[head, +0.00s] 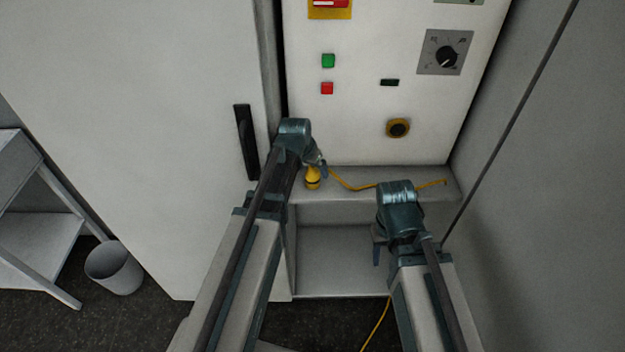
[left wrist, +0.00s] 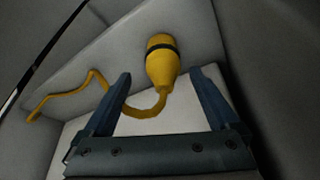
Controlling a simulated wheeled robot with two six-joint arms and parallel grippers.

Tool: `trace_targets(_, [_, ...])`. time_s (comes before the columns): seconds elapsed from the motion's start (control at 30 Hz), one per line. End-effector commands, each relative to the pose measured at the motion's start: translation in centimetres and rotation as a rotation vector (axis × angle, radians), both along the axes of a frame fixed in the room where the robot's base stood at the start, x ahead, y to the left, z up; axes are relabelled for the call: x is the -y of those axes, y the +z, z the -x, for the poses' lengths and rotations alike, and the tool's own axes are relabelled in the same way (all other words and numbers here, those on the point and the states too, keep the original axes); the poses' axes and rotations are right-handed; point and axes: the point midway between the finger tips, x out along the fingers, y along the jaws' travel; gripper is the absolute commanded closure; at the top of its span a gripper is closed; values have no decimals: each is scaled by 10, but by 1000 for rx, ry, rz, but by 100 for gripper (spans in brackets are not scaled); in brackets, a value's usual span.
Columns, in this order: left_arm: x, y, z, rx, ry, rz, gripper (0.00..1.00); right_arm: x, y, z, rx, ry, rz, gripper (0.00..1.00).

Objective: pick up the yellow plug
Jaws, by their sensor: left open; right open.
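The control panel (head: 365,120) rises behind the ledge, with a yellow-ringed round socket (head: 398,128). A cabinet door with a black handle (head: 246,142) is at left. A grey wall closes the right. A bin (head: 114,268) stands at lower left.

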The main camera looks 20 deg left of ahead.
Motion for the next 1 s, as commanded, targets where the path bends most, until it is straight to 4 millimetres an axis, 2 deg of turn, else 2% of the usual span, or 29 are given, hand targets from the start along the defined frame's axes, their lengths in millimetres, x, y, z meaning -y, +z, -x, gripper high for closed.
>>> trace_targets(0.17, [0, -5, -1, 0, 0, 0, 6, 0, -5, 0, 0, 0, 0, 50])
trace_targets(0.57, [-2, -49, -14, -1, -1, -1, 6, 0, -49, 0, 0, 0, 0, 50])
trace_targets(0.87, [-2, -49, -15, -1, 0, 0, 6, 0, -49, 0, 0, 0, 0, 50])
trace_targets(1.0, [-2, -49, -15, -1, 0, 0, 31, 0, -49, 0, 0, 0, 0, 50])
